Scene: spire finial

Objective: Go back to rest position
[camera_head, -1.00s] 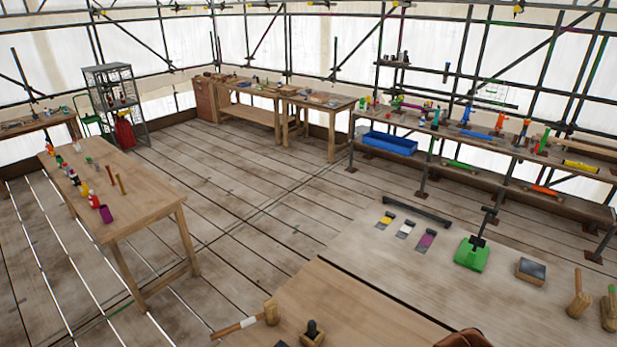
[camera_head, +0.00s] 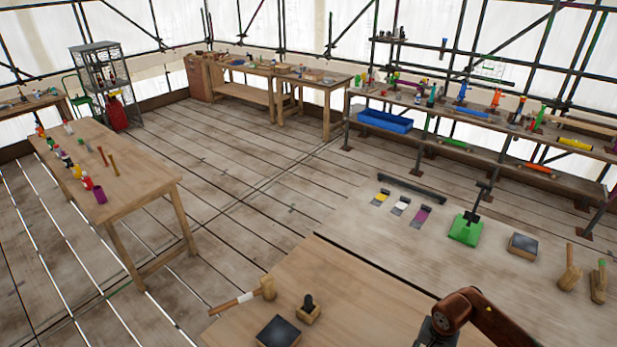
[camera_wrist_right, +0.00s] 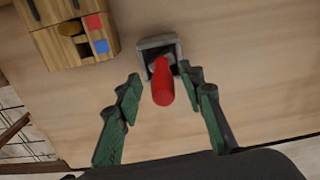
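My right gripper (camera_wrist_right: 161,84) is open in the right wrist view, with a green finger on each side of a red rod-like piece (camera_wrist_right: 162,88). Both fingers look apart from the red piece. The red piece stands in or over a grey square holder (camera_wrist_right: 158,46) on a wooden surface. In the head view, an orange-brown link of my arm shows at the bottom right, and its gripper is out of the picture. My left gripper is in neither view.
A wooden box with coloured squares (camera_wrist_right: 75,40) lies beside the holder. In the head view, a mallet (camera_head: 268,288) and a dark square block (camera_head: 278,331) lie on the near table (camera_head: 375,300). The floor between the tables is clear.

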